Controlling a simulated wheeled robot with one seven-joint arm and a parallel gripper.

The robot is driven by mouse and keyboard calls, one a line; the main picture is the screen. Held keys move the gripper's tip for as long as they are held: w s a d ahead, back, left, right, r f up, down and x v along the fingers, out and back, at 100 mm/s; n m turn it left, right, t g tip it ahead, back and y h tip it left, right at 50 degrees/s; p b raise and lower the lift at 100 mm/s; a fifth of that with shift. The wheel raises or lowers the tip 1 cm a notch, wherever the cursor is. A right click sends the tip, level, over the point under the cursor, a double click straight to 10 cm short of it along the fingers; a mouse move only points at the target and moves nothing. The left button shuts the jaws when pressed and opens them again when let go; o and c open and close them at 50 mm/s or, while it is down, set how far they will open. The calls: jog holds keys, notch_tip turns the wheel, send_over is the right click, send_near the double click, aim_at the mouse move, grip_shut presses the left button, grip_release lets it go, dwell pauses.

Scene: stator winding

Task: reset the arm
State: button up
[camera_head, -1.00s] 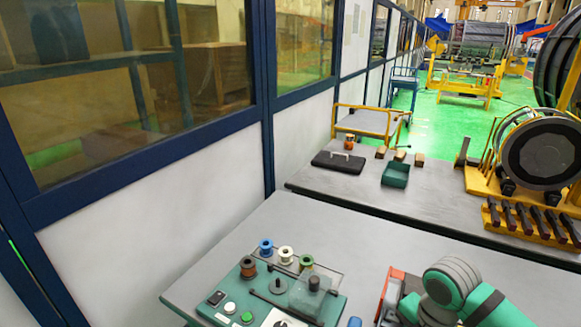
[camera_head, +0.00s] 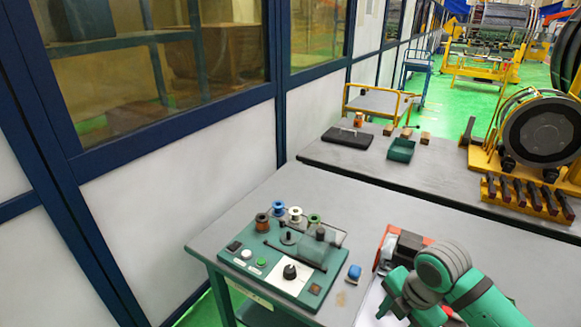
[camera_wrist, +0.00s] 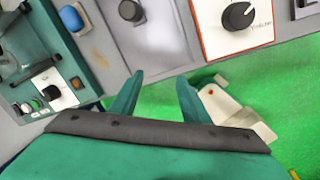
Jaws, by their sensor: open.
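My arm, green with dark grey bands, reaches in from the bottom right of the head view, over the near table's front part. In the wrist view my gripper (camera_wrist: 157,92) has two green fingers spread apart with nothing between them. Green floor shows behind the fingertips, beyond the table edge. The green winding machine (camera_head: 262,273) stands on the near table, left of my arm; its knob panel also shows at the left of the wrist view (camera_wrist: 55,100). A red-framed device (camera_head: 387,243) sits beside my arm and is partly hidden by it.
The grey near table (camera_head: 330,185) has free room behind the machine. A small blue object (camera_head: 354,272) lies between machine and arm. The far table (camera_head: 430,177) holds a green bin (camera_head: 401,150), a black case (camera_head: 347,136) and a yellow stator stand (camera_head: 492,160). A windowed wall runs along the left.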

jog(key=w+a+r+m+t+y, duration=0.3)
jog(key=w+a+m+t, duration=0.15)
jog(key=a, duration=0.65)
jog(key=w+a+r+m+t+y, duration=0.3)
jog(key=w+a+m+t, duration=0.15)
jog(key=a, duration=0.75)
jog(key=w+a+r+m+t+y, duration=0.3)
jog(key=w+a+r+t, duration=0.15)
jog(key=a, duration=0.65)
jog(key=s+d+f+m+t+h, duration=0.25)
jog(key=s+f+m+h, duration=0.65)
jog(key=s+f+m, duration=0.65)
jog(key=s+d+f+n, duration=0.1)
jog(key=s+d, duration=0.1)
jog(key=s, duration=0.6)
jog(key=s+d+f+n+g, duration=0.1)
jog(key=s+d+f, duration=0.1)
jog(key=s, duration=0.7)
jog(key=s+d+f+n+g+h, duration=0.1)
jog(key=s+d+f+n, duration=0.1)
jog(key=s, duration=0.7)
jog(key=shift+s+d, duration=0.15)
jog(key=shift+d, duration=0.75)
